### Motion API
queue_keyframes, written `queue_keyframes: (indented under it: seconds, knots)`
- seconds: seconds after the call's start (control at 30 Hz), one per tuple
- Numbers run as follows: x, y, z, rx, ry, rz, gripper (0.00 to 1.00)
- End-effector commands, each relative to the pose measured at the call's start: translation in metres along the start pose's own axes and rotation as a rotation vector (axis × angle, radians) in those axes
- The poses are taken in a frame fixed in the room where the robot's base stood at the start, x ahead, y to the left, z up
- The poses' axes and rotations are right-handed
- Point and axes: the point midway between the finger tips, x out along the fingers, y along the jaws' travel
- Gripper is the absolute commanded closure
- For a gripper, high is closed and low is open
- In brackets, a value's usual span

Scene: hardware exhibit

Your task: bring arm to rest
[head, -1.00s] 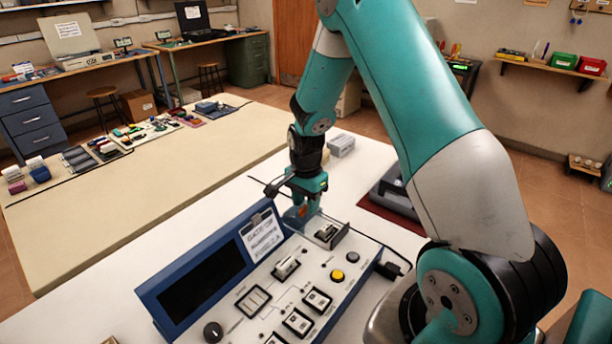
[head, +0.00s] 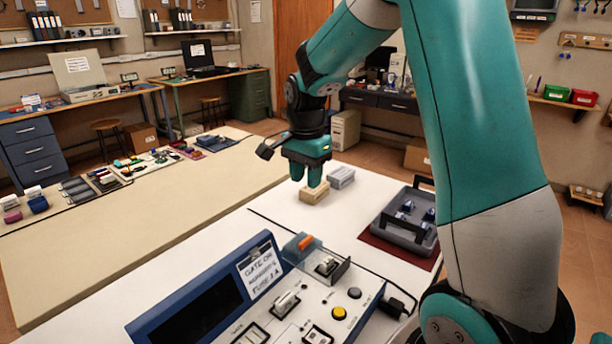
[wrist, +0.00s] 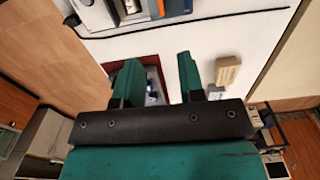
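My gripper (head: 304,178) hangs over the white table, behind the control panel, its fingers close to a beige block (head: 314,193) in the head view. In the wrist view my gripper (wrist: 157,62) shows two green fingers apart with nothing held between them. The beige block also shows there (wrist: 228,70), to the right of the fingers.
The blue-framed control panel (head: 262,333) is at the front, with a clear cover and an orange piece (head: 305,242). A grey tray (head: 380,228) lies on a red mat to the right. A small grey box (head: 341,178) stands behind the block.

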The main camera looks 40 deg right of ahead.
Motion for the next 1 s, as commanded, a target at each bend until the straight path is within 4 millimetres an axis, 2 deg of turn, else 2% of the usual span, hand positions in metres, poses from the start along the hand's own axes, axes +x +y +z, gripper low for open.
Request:
queue_keyframes:
  seconds: [0.43,0.53,0.57,0.67,0.73,0.8,0.9,1.0]
  knots:
    - [0.0,0.0,0.001,-0.007,0.0,-0.001,0.64]
    - [-0.007,0.002,0.019,-0.103,-0.009,-0.017,0.64]
    - [-0.01,0.004,0.03,-0.163,-0.016,-0.026,0.64]
    - [-0.026,0.017,0.084,-0.468,-0.045,-0.075,0.64]
    - [-0.038,0.036,0.13,-0.745,-0.068,-0.124,0.64]
    - [-0.046,0.061,0.174,-1.026,-0.091,-0.176,0.64]
    - [-0.054,0.102,0.225,-1.392,-0.118,-0.256,0.64]
    - [-0.056,0.138,0.259,-1.675,-0.136,-0.328,0.64]
